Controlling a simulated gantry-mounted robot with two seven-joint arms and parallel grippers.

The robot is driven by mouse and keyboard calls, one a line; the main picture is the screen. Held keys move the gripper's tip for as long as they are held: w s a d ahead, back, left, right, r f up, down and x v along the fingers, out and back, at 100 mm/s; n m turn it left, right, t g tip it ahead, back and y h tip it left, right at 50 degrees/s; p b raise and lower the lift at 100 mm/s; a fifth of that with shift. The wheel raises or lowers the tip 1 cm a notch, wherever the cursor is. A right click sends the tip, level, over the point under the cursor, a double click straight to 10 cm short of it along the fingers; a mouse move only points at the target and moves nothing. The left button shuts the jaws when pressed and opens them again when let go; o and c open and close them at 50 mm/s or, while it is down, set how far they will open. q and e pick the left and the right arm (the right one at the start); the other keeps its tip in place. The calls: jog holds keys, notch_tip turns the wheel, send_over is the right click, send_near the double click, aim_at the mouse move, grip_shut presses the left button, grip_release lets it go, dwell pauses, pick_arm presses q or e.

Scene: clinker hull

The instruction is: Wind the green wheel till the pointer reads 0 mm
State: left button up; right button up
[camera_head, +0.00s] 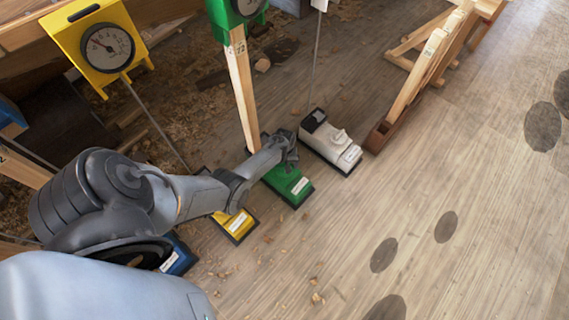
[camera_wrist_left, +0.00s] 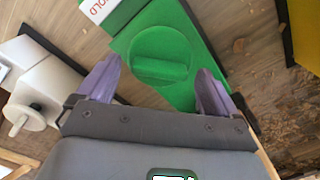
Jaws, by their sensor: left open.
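The green wheel (camera_wrist_left: 160,55) is a round knob with a raised bar across it, on top of a green base. The base (camera_head: 291,187) stands on the floor in the head view; its wheel is hidden there by my arm. My left gripper (camera_head: 286,146) is over the back part of this base. In the left wrist view the gripper (camera_wrist_left: 158,78) is open, with a finger on either side of the wheel's near side; I cannot tell if they touch it. The green gauge (camera_head: 243,8) is cut by the top edge and its reading is not legible. My right gripper is not in view.
A white base (camera_head: 331,143) stands to the right of the green one, with a yellow base (camera_head: 237,224) and a blue base (camera_head: 179,254) to the left. A yellow gauge (camera_head: 108,47) is upper left. A wooden post (camera_head: 242,85) rises behind the green base.

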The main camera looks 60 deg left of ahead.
aim_at(284, 165)
pick_arm(q)
notch_tip(284, 165, up, 11)
jog(key=p, duration=0.8)
jog(key=shift+f, duration=0.2)
